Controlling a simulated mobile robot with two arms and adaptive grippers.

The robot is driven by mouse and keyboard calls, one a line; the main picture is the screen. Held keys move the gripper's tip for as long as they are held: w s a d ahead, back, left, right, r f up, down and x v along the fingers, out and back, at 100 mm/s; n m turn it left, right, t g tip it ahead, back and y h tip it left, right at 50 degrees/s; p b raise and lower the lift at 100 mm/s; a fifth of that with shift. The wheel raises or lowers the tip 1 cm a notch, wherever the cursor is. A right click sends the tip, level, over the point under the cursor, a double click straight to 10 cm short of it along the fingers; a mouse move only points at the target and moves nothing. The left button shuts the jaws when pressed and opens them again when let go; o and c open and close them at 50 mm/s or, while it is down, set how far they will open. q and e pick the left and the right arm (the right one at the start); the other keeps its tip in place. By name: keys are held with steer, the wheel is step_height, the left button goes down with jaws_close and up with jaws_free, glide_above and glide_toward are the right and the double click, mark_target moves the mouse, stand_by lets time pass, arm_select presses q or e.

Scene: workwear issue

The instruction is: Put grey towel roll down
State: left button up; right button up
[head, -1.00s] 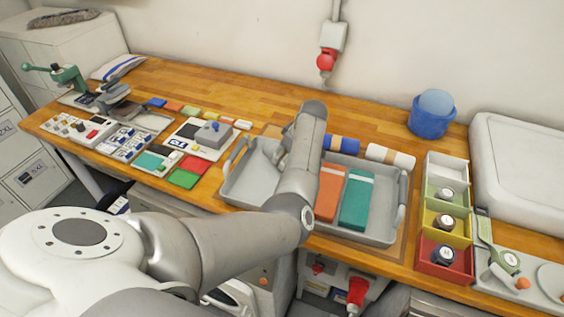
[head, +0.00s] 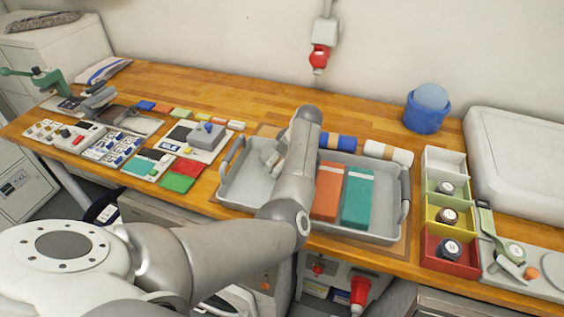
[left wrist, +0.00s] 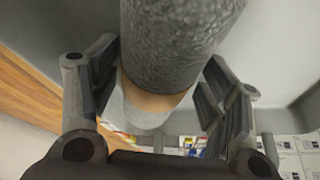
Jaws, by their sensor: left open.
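The grey towel roll (left wrist: 178,45) fills the upper middle of the left wrist view, with a rough dark grey surface, a tan band and a paler part beyond it. My left gripper (left wrist: 155,95) is open, with one finger on each side of the roll and a visible gap to its right. In the head view, my left gripper (head: 271,160) shows only in part beside my arm, over the left part of the grey tray (head: 233,195). The roll is hidden by my arm there, so its contact with the tray cannot be told. My right gripper is out of view.
An orange pack (head: 328,190) and a teal pack (head: 358,197) lie in the tray's right part. A blue roll (head: 327,140) and a white roll (head: 402,157) lie behind it. Coloured bins (head: 432,248) stand to the right. Bare wood lies farther back.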

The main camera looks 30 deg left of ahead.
arm_select(q)
steer(key=shift+d+r, duration=0.1)
steer(key=shift+r, duration=0.1)
steer(key=shift+w+d+r, duration=0.1)
steer(key=shift+r, duration=0.2)
steer(key=b+v, duration=0.2)
steer(key=v, duration=0.9)
steer(key=shift+r, duration=0.15)
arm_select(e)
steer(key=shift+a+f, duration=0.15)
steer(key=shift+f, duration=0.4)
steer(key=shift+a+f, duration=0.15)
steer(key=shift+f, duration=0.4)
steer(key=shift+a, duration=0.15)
